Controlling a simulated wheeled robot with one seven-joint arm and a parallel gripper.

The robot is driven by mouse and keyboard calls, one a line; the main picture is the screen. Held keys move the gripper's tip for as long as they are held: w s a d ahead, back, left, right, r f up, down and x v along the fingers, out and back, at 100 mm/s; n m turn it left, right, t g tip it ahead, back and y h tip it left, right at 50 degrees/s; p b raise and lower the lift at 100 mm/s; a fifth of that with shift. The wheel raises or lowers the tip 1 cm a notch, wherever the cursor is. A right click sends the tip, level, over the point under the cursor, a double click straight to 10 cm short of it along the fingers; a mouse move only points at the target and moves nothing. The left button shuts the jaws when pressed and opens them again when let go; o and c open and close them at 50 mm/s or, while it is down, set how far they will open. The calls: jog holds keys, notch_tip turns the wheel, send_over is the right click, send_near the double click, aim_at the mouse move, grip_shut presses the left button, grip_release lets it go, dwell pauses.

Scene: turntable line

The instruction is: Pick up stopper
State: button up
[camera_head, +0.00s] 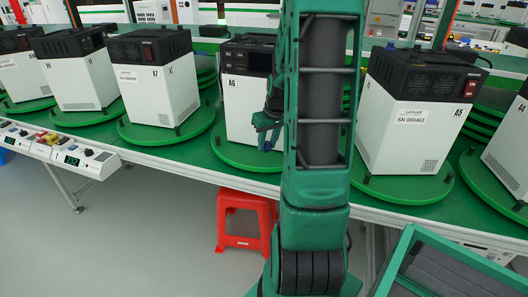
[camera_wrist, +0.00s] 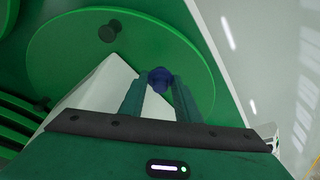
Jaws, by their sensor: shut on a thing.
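In the wrist view, my gripper (camera_wrist: 160,92) is shut on a dark blue stopper (camera_wrist: 160,77), which sits between the two fingertips. The stopper is over the green round turntable plate (camera_wrist: 60,60); I cannot tell whether it still touches the plate. A second, black stopper (camera_wrist: 110,31) stands on the same plate, apart from the gripper. In the head view, my gripper (camera_head: 266,138) is low beside the white device A6 (camera_head: 240,115), above its green plate (camera_head: 230,158). My arm hides part of that device and plate, and the held stopper is not clear there.
Several white devices with black tops stand on green plates along the line, such as A5 (camera_head: 405,125) to the right and A7 (camera_head: 160,92) to the left. A red stool (camera_head: 243,205) stands under the front edge. A control box (camera_head: 85,155) is at the left front.

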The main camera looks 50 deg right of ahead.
jog(key=s+a+r, duration=0.4)
jog(key=a+r, duration=0.3)
jog(key=a, duration=0.3)
jog(key=shift+s+a+r, duration=0.35)
